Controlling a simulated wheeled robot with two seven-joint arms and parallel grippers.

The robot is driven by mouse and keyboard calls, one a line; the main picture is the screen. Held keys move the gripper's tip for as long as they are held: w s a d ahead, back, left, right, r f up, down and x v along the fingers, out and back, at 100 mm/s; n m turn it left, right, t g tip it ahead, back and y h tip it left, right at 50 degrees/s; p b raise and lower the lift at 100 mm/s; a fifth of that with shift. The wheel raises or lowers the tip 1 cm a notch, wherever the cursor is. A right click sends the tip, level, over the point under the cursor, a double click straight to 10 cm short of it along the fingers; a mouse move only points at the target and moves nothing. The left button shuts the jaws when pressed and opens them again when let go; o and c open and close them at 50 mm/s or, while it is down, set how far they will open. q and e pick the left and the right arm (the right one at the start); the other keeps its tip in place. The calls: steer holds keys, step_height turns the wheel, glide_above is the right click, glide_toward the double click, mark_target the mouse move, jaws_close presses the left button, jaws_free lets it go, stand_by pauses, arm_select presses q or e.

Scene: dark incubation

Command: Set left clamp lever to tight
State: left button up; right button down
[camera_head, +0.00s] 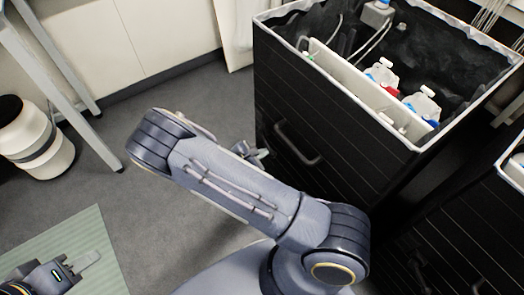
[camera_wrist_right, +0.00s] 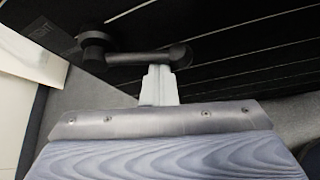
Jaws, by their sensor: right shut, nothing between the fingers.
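A dark clamp lever (camera_wrist_right: 138,58) shows in the right wrist view in front of a black slatted panel. It has a round knob (camera_wrist_right: 93,42) at its left end and a round end at the right. I cannot tell whether it is the left clamp lever. My right gripper (camera_wrist_right: 159,75) is shut and empty, its pale fingertips right at the lever's bar near the right end; whether they touch is unclear. In the head view my right arm mostly hides that gripper. My left gripper (camera_head: 90,259) is low at the left, away from the box; its finger gap is not clear.
A black slatted box (camera_head: 345,130) with a pale rim stands at the right, holding bottles with coloured caps (camera_head: 385,75). A curved handle (camera_head: 297,146) is on its side. Faint lettering (camera_wrist_right: 42,35) shows left of the knob. A white bin (camera_head: 35,140) stands at the left.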

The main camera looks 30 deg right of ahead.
steer(key=r+g+p, duration=0.1)
steer(key=r+n+p, duration=0.1)
steer(key=p, duration=0.1)
steer(key=shift+s+d+r+g, duration=0.1)
steer(key=shift+s+g, duration=0.2)
steer(key=shift+g, duration=0.1)
steer(key=shift+w+r+n+g+p, duration=0.15)
steer(key=shift+r+n+g+p, duration=1.05)
steer(key=shift+r+n+p, duration=0.4)
